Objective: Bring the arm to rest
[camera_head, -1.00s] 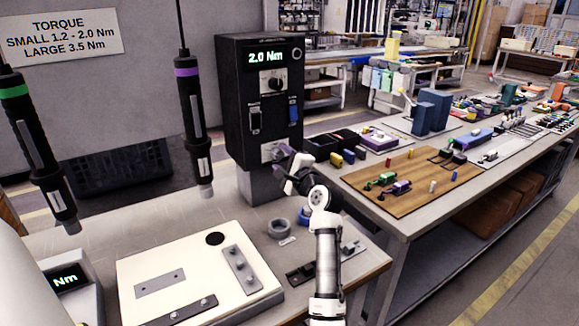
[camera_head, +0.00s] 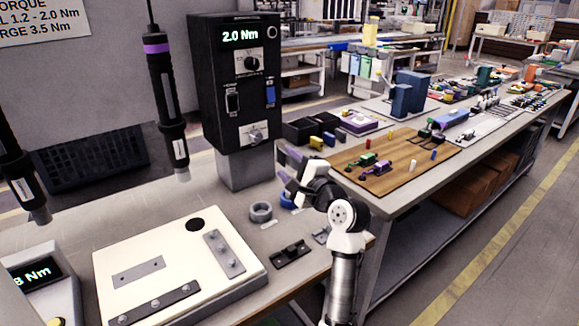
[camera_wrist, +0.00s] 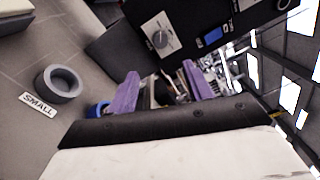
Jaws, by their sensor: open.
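My gripper (camera_head: 282,170) is open and empty, with purple fingers. It is in the air to the right of the black controller's stand, above the bench edge. In the wrist view my gripper (camera_wrist: 162,88) shows both purple fingers spread apart with nothing held between them. The black torque controller (camera_head: 235,85) reads 2.0 Nm. A screwdriver with a purple band (camera_head: 166,100) hangs to its left, apart from my gripper. Another dark screwdriver (camera_head: 18,175) hangs at the far left, its top cut off by the frame.
A white plate with grey metal bars (camera_head: 185,225) lies on the near bench. A grey ring (camera_head: 261,211) sits behind it; it also shows in the wrist view (camera_wrist: 59,83) beside a SMALL label (camera_wrist: 37,104). A second bench with a wooden board (camera_head: 400,165) stands to the right.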

